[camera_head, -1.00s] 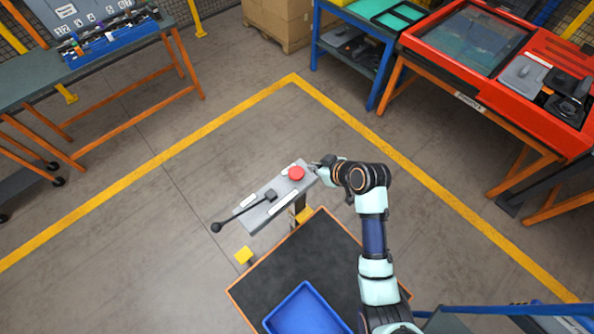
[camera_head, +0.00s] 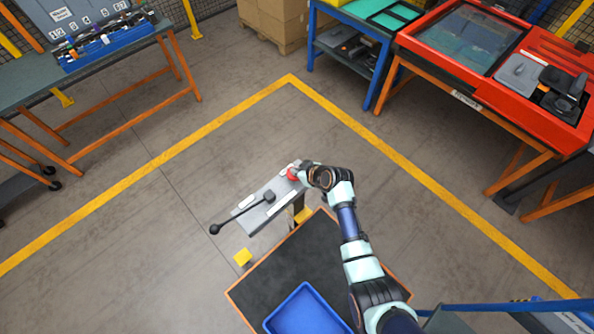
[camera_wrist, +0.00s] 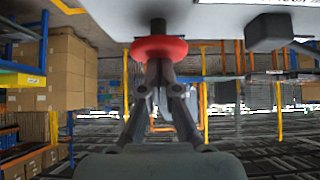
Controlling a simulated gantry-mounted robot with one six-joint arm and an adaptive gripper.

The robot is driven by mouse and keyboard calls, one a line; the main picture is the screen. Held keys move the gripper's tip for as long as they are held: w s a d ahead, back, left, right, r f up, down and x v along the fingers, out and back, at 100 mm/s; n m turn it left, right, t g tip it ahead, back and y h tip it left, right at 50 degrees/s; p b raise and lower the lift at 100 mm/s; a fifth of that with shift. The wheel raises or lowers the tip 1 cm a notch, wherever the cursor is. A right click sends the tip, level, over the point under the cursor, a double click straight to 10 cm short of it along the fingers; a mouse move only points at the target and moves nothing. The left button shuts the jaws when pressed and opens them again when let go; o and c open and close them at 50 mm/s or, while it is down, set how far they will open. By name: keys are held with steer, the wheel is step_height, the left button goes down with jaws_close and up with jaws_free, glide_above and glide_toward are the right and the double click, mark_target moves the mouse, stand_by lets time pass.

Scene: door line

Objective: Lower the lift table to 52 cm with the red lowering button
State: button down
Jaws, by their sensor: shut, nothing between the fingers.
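The red lowering button (camera_head: 292,174) is a round red mushroom head on the grey control panel (camera_head: 256,217). In the wrist view the red button (camera_wrist: 159,48) shows large, on its dark stem below the pale panel face. My gripper (camera_wrist: 158,66) is shut and empty, its fingertips right at the button's head; I cannot tell whether they press it. In the head view my gripper (camera_head: 297,172) partly covers the button. The lift table (camera_head: 262,279) has a dark top with an orange edge and bears a blue tray (camera_head: 272,324).
A black lever with a ball knob (camera_head: 216,229) lies along the panel, left of the button. Workbenches stand left and right beyond the yellow floor line. The floor between is clear.

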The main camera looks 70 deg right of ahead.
step_height(320, 180, down, 2)
steer(key=shift+f+b, duration=0.2)
steer(key=shift+b, duration=1.05)
steer(key=shift+r, duration=0.15)
steer(key=shift+s+a+f, duration=0.1)
steer(key=shift+a+f, duration=0.05)
steer(key=shift+f, duration=0.15)
stand_by(0.5)
steer(key=shift+r, duration=0.1)
stand_by(0.4)
step_height(320, 180, up, 5)
steer(key=p, duration=0.4)
steer(key=v, duration=0.9)
steer(key=shift+s+r, duration=0.15)
steer(key=shift+r, duration=0.15)
